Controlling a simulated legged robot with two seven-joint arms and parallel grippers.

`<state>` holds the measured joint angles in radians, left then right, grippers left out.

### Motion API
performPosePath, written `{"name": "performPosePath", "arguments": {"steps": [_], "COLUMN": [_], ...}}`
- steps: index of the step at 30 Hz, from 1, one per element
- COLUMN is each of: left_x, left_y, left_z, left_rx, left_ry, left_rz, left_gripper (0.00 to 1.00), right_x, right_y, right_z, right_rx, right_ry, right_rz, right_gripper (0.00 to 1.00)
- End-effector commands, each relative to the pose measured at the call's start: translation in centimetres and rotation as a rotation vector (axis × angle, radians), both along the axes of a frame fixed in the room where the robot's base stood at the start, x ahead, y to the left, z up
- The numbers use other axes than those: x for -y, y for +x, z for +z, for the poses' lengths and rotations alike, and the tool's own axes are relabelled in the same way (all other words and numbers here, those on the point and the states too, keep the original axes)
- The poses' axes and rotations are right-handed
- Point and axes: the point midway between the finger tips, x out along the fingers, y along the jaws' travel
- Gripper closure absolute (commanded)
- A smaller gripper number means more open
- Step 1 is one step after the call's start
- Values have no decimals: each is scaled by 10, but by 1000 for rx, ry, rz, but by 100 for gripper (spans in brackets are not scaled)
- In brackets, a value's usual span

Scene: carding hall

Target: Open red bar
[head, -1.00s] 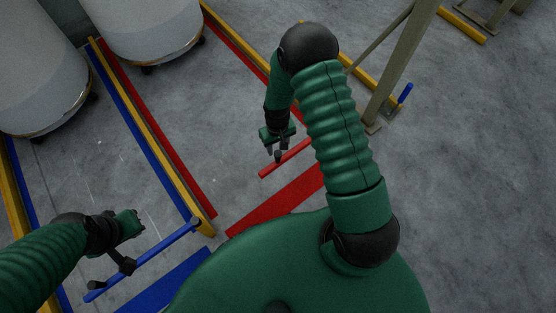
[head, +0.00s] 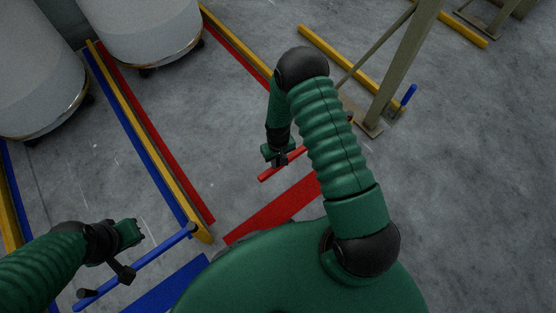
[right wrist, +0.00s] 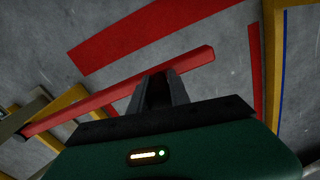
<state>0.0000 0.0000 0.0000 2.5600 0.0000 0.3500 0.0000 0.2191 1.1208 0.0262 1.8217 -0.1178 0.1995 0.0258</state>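The red bar (head: 268,175) stands out over the grey floor near the middle of the head view, its far part hidden behind my right arm. My right gripper (head: 280,160) is at the bar, pointing down. In the right wrist view the red bar (right wrist: 100,99) runs slantwise, and the two grey fingers of my right gripper (right wrist: 160,75) overlap it close to its free end. The fingers look near each other; whether they press on the bar cannot be told. My left gripper (head: 138,232) is at lower left, above and beside a blue bar, its fingers unclear.
The blue bar (head: 150,262) is at lower left. Yellow rails (head: 150,145) and red and blue floor stripes cross the floor. Large grey drums (head: 150,25) stand upper left. An olive post (head: 400,65) rises upper right. Floor at right is open.

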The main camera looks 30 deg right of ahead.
Motion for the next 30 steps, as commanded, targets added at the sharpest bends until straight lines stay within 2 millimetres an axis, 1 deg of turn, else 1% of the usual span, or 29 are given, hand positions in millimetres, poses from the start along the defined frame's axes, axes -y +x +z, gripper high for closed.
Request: {"name": "performPosePath", "arguments": {"steps": [1,3,30], "left_x": [0,0,0], "left_y": [0,0,0], "left_z": [0,0,0], "left_rx": [0,0,0], "left_ry": [0,0,0], "left_rz": [0,0,0], "left_gripper": [100,100,100], "right_x": [0,0,0], "right_y": [0,0,0], "right_z": [0,0,0], "right_rx": [0,0,0], "right_ry": [0,0,0], "right_rz": [0,0,0], "right_gripper": [94,100,100]}}
